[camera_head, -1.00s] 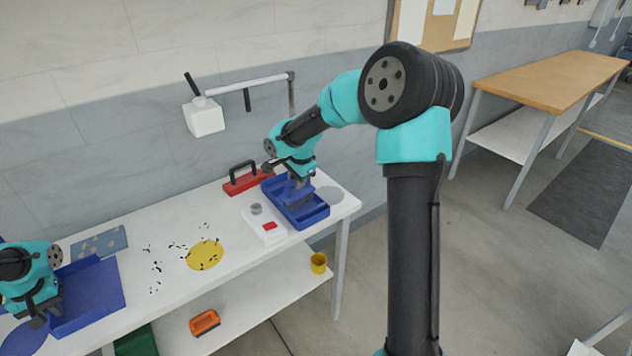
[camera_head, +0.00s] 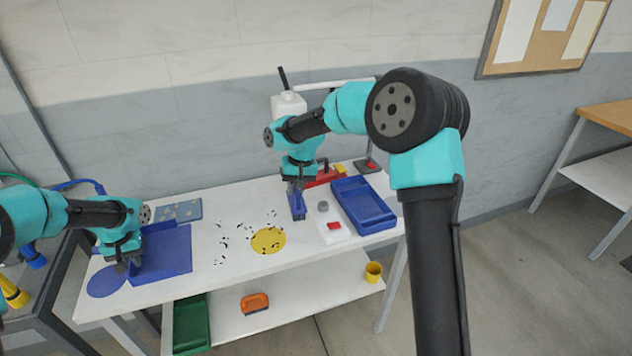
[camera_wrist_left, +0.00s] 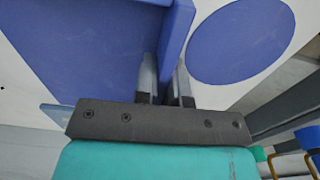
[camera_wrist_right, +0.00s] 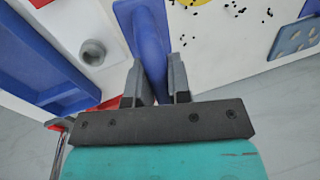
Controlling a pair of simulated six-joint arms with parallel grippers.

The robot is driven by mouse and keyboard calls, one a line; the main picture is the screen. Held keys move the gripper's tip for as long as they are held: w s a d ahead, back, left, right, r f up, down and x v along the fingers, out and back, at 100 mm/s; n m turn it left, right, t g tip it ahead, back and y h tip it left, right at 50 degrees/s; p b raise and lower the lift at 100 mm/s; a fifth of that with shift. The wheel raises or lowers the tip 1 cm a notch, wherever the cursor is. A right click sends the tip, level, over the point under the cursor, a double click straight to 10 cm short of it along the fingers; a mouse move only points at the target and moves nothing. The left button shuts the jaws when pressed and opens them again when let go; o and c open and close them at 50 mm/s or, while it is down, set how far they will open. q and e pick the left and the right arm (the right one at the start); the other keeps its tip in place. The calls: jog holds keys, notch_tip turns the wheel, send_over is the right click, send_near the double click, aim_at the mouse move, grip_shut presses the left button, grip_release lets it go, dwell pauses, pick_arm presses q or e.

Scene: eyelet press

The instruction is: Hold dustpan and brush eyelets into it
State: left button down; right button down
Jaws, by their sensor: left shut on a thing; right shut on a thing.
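A blue dustpan (camera_head: 165,252) lies on the left of the white table. My left gripper (camera_head: 128,264) is shut on its raised left edge; the left wrist view shows the fingers (camera_wrist_left: 168,85) on either side of that blue wall. My right gripper (camera_head: 296,186) is shut on a blue brush (camera_head: 298,207) and holds it left of the white press base. The right wrist view shows the brush (camera_wrist_right: 150,35) between the fingers; its bristles are hidden. Small dark eyelets (camera_head: 222,243) lie scattered between dustpan and brush, several on or around a yellow disc (camera_head: 268,240).
A blue tray (camera_head: 365,207) stands empty at the right, beside the white base (camera_head: 333,228) with a red button. A blue disc (camera_head: 106,281) lies left of the dustpan. A speckled blue mat (camera_head: 180,211) lies behind it.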

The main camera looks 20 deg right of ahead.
aim_at(291, 201)
jog(key=shift+s+a+f+n, duration=0.15)
jog(key=shift+a+n, duration=0.55)
jog(key=shift+a, duration=0.25)
jog(key=shift+f, duration=2.8)
jog(key=shift+a, duration=0.1)
jog(key=shift+a, duration=1.95)
jog(key=shift+w+a, duration=0.15)
jog(key=shift+a, duration=0.9)
jog(key=shift+w+a, duration=0.15)
jog(key=shift+a, duration=0.85)
